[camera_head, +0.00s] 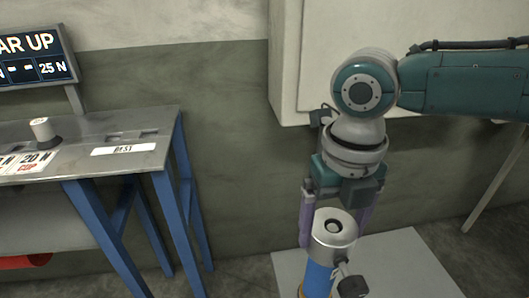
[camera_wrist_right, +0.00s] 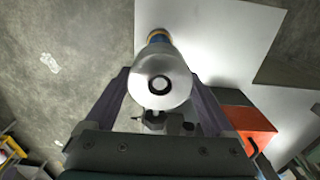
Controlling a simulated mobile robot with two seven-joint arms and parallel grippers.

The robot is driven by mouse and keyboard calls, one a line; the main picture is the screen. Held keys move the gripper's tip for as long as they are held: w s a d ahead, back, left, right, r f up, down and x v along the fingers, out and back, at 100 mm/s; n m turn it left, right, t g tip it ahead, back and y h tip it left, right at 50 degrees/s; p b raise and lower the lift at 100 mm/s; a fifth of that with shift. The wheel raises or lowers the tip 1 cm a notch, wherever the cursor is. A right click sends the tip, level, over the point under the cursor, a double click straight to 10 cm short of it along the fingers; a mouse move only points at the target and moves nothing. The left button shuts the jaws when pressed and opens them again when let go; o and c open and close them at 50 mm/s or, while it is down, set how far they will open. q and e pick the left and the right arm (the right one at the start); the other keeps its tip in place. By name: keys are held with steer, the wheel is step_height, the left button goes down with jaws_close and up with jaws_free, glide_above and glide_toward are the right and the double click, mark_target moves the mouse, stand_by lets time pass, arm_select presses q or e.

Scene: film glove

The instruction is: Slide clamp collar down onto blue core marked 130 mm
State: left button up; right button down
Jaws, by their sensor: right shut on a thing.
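The clamp collar (camera_head: 333,249) is a silver cylinder with a pale top face and a round central opening; a dark clamp lever (camera_head: 352,287) sticks out at its lower right. My right gripper (camera_head: 331,232) points down with its purple fingers on both sides of the collar, shut on it. The blue core (camera_head: 318,279) shows directly below the collar, upright, with an orange band at its lower left. In the right wrist view the collar (camera_wrist_right: 163,68) lies between the fingers, with the blue core (camera_wrist_right: 158,38) beyond it. No 130 mm mark is readable. My left gripper is not in view.
A pale plate (camera_head: 420,262) lies on the floor around the core. A metal table (camera_head: 125,122) with blue legs stands at the left, with a small white cylinder (camera_head: 41,130) and labels on it. In the right wrist view an orange-red box (camera_wrist_right: 249,122) is near the right finger.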

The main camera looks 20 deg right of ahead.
steer(key=shift+f+b, duration=0.3)
steer(key=shift+f, duration=0.15)
jaws_free()
steer(key=shift+r, duration=0.1)
step_height(320, 180, up, 10)
steer(key=shift+f+p, duration=0.1)
steer(key=shift+p, duration=0.4)
